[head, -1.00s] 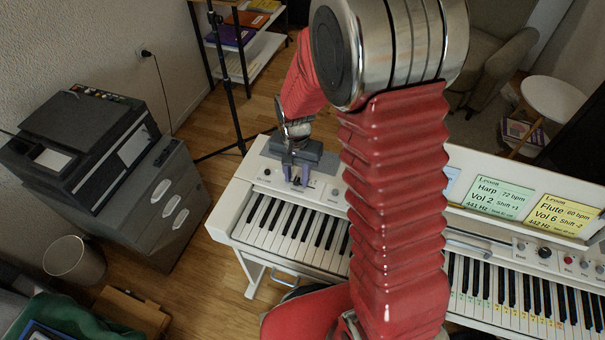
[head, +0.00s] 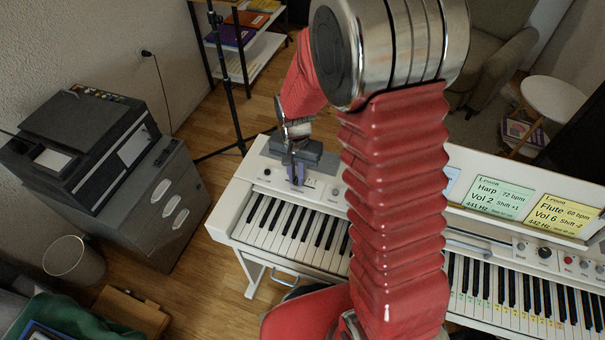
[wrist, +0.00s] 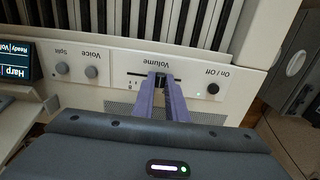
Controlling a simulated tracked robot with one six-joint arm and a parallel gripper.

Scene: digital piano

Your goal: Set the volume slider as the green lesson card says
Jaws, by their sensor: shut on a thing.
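The green lesson card (head: 498,198) stands on the piano's music rest in the head view and reads Harp, 72 bpm, Vol 2, Shift +1, 441 Hz. The volume slider (wrist: 133,74) is on the white panel in the wrist view, which shows the panel upside down. My gripper (wrist: 161,80) is shut on the slider's knob, and its purple fingers hide the knob and part of the slot and scale. The exact setting cannot be read. In the head view my gripper (head: 297,177) is over the panel at the piano's left end.
The On/Off button (wrist: 213,88) is to the right of the slider in the wrist view. A yellow card (head: 556,216) stands beside the green one.

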